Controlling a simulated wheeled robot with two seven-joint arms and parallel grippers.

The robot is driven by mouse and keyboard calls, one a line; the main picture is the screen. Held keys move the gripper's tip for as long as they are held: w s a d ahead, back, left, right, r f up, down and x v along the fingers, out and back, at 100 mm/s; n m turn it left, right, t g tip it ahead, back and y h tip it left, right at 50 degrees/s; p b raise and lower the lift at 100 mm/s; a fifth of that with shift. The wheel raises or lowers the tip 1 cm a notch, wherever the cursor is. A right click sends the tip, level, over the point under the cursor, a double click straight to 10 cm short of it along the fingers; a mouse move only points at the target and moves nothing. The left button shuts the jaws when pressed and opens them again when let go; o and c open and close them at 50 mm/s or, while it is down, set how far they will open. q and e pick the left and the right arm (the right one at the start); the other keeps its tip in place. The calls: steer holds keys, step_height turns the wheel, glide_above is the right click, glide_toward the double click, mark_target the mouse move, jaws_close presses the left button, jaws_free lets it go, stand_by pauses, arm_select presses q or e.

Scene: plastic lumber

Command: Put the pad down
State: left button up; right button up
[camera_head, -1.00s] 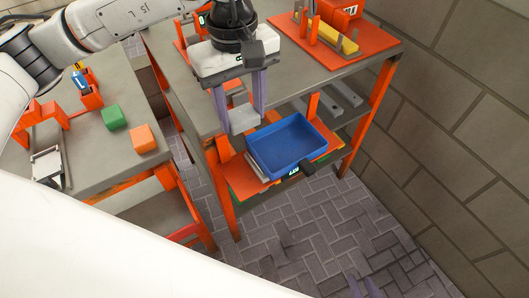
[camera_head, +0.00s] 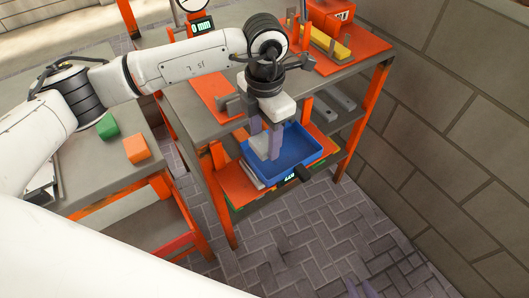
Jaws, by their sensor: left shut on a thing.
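My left gripper (camera_head: 267,146) reaches in from the left and points down over the blue tray (camera_head: 304,161). Its purple fingers are shut on a light grey pad (camera_head: 259,146). The pad hangs at the left part of the tray, and I cannot tell whether it touches the tray floor. The tray sits on a scale with a small display (camera_head: 290,178) on the lower shelf. My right gripper (camera_head: 370,289) shows only as purple fingertips at the bottom edge, apart and empty.
The upper shelf (camera_head: 190,115) overhangs behind the tray, with an orange fixture board (camera_head: 345,50) holding a yellow bar. An orange post stands near the tray. A green block (camera_head: 107,126) and an orange block (camera_head: 136,149) lie on the left table. Paved floor is clear in front.

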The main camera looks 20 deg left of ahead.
mark_target(265, 162)
arm_select(q)
step_height(265, 162, down, 5)
steer(key=shift+f, duration=0.2)
steer(key=shift+f, duration=0.1)
steer(key=shift+f, duration=0.15)
steer(key=o, duration=1.1)
steer(key=shift+o, duration=0.2)
